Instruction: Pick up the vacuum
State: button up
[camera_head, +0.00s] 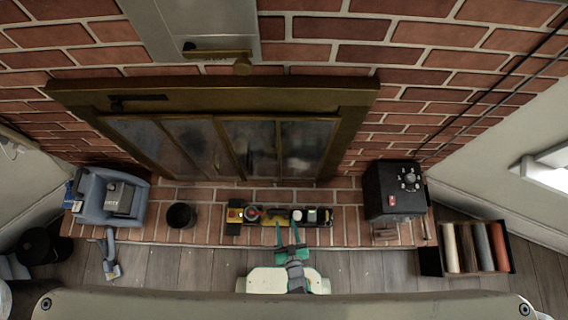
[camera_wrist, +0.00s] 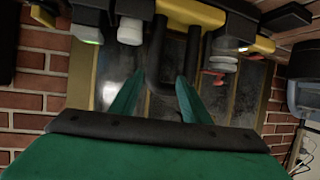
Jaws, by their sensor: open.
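A long yellow and black device (camera_head: 272,219) with a black handle lies on the brick hearth in front of the fireplace doors; it looks like the vacuum, but I cannot be sure. In the wrist view its black handle (camera_wrist: 157,62) and yellow body (camera_wrist: 190,12) show at the top. My gripper (camera_head: 286,227) has teal fingers, open and empty, pointing at the device's front side. In the wrist view my gripper (camera_wrist: 160,78) has its fingertips close to the handle, one leg of it appearing between them. I cannot tell whether they touch.
A blue-grey machine (camera_head: 93,200) and a dark bucket (camera_head: 181,216) stand left on the hearth. A black box (camera_head: 394,190) stands right, beside a crate of coloured rolls (camera_head: 465,247). A grey-blue tool (camera_head: 109,257) lies on the floor. The glass fireplace doors (camera_head: 282,145) are behind.

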aim_at(286, 216)
jog(key=shift+w+d+f, duration=0.15)
jog(key=shift+w+f, duration=0.15)
jog(key=shift+w, duration=0.2)
jog(key=shift+w+d+f, duration=0.15)
jog(key=shift+w+f, duration=0.1)
jog(key=shift+w, duration=0.2)
jog(key=shift+d+x, duration=0.15)
jog(key=shift+x, duration=1.05)
jog(key=shift+d+x, duration=0.1)
jog(key=shift+x, duration=1.1)
jog(key=shift+a, duration=0.15)
grip_shut()
jog(key=shift+s, duration=0.1)
jog(key=shift+d, duration=0.2)
jog(key=shift+a, duration=0.2)
